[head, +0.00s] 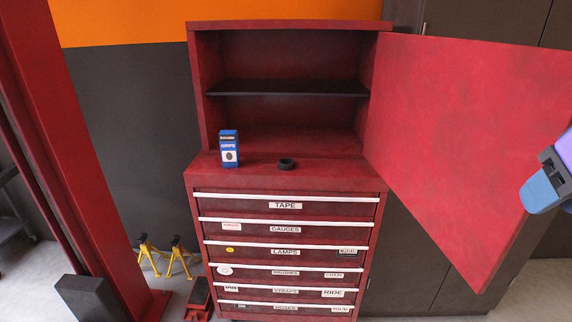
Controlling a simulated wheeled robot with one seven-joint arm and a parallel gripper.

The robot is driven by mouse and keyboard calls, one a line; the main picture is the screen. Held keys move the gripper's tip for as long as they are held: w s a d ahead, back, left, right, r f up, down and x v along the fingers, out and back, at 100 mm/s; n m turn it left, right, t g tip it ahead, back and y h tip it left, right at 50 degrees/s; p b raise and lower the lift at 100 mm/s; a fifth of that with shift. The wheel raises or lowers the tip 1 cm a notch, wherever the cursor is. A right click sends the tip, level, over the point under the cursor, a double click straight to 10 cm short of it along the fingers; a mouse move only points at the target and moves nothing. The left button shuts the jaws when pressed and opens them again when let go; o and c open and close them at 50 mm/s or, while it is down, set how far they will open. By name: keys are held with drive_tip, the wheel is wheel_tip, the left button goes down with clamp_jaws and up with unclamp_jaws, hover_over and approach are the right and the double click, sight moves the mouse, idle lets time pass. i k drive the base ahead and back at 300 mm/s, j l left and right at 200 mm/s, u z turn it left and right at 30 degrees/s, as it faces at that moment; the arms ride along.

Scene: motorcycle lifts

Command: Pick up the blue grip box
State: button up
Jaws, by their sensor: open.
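The blue grip box (229,149) is a small upright carton, blue with a white front panel, a dark round picture and small lettering. It stands on the red top ledge of the tool cabinet (255,178), near its left end, in front of the open upper compartment. Nothing touches or covers the box.
A small black ring (286,164) lies on the ledge right of the box. The open red door (465,125) swings out on the right. A black shelf (285,88) spans the empty compartment. A red lift post (75,140) stands left, with yellow stands (165,257) on the floor.

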sight(228, 138)
drive_tip(key=i+u, duration=0.7)
drive_tip(key=u, duration=0.15)
drive_tip(key=i+l+u, duration=0.3)
drive_tip(key=u, duration=0.15)
drive_tip(key=i+l+u, duration=0.3)
drive_tip(key=u, duration=0.15)
